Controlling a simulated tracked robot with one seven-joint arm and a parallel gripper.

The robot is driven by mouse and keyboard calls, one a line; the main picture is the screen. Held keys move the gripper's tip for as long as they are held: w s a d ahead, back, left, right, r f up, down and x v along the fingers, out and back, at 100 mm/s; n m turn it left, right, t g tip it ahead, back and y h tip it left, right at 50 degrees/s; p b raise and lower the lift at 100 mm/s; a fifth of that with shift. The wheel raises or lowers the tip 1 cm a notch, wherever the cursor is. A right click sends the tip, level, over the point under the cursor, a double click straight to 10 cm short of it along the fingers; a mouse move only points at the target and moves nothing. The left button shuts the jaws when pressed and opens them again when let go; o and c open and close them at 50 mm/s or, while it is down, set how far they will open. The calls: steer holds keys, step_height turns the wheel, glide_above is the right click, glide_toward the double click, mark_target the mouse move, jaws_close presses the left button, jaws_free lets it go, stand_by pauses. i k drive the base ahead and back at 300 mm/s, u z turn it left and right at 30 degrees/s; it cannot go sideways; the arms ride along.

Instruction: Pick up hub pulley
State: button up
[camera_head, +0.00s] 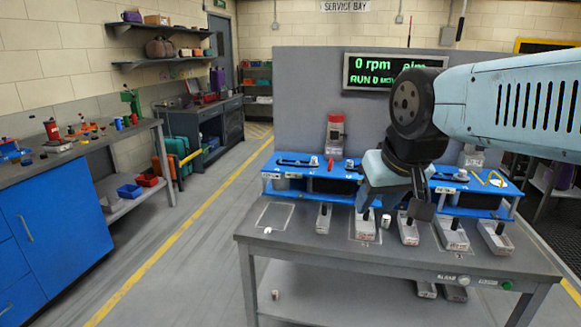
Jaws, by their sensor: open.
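My gripper (396,205) hangs from my pale blue arm at the right, over the grey work table (300,252). Its dark fingers are apart, with nothing seen between them. Just under it stands a small pale cylinder (386,220) on or near the tabletop. Another small whitish piece (267,230) lies at the table's left front. I cannot tell which piece, if any, is the hub pulley; everything is too small to identify. Several pale trays (407,232) stand in a row along the table, and my gripper covers part of the scene behind it.
Blue racks (320,186) with small parts stand behind the trays. A red-topped device (335,135) and a display panel (390,72) are beyond. A small pale piece (275,295) lies low under the table. A blue workbench (50,225) is at the left, with clear floor between.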

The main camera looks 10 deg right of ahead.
mark_target(313, 160)
steer(key=u, duration=0.8)
steer(key=i, duration=1.15)
steer(key=z, duration=1.5)
steer(key=k, duration=0.9)
steer(key=z, duration=0.15)
steer(key=i, duration=0.3)
